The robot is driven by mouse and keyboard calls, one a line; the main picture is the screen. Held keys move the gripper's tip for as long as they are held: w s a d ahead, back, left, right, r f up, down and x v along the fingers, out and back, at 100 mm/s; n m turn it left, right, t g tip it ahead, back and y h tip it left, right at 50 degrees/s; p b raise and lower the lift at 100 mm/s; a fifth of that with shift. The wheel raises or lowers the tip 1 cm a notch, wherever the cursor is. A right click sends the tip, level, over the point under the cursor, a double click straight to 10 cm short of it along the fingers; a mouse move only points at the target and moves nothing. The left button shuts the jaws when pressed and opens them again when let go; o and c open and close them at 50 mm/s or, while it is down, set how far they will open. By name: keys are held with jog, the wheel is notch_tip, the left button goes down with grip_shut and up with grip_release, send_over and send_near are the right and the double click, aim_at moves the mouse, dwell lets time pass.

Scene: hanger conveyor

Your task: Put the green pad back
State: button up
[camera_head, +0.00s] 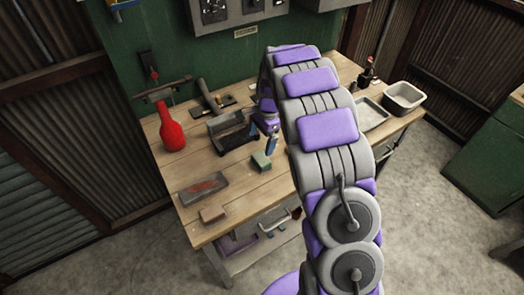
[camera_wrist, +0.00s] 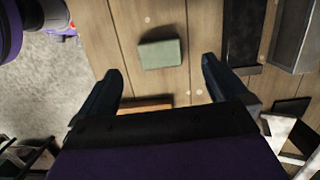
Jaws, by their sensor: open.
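The green pad (camera_head: 261,161) is a small block on the wooden workbench, close to its front edge. It also shows in the wrist view (camera_wrist: 160,53), lying flat with bare wood around it. My gripper (camera_head: 270,147) is just above and beside the pad in the head view. In the wrist view my gripper (camera_wrist: 161,70) is open, with its two dark fingers spread wider than the pad and nothing between them held. Whether the fingers reach down to the pad's height I cannot tell.
A dark open tray (camera_head: 232,130) stands behind the pad. A red bottle (camera_head: 172,132), a grey block with a red top (camera_head: 203,188) and a small brown block (camera_head: 213,214) are to the left. A grey bin (camera_head: 404,97) stands at the right end of the workbench (camera_head: 250,185).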

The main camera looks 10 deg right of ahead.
jog(key=s+r+n+h, duration=0.1)
jog(key=s+r+n, duration=0.2)
jog(key=s+r, duration=0.4)
jog(key=s+r+n, duration=0.3)
jog(key=s+r, duration=0.3)
jog(key=s, duration=0.4)
jog(key=s+r+n+g+h, duration=0.1)
jog(key=s+n, duration=0.7)
jog(key=s, duration=1.7)
jog(key=shift+s+a+r, duration=0.2)
jog(key=shift+a+r, duration=0.15)
jog(key=shift+r, duration=0.1)
jog(key=shift+f+b, duration=0.55)
jog(key=shift+f, duration=0.05)
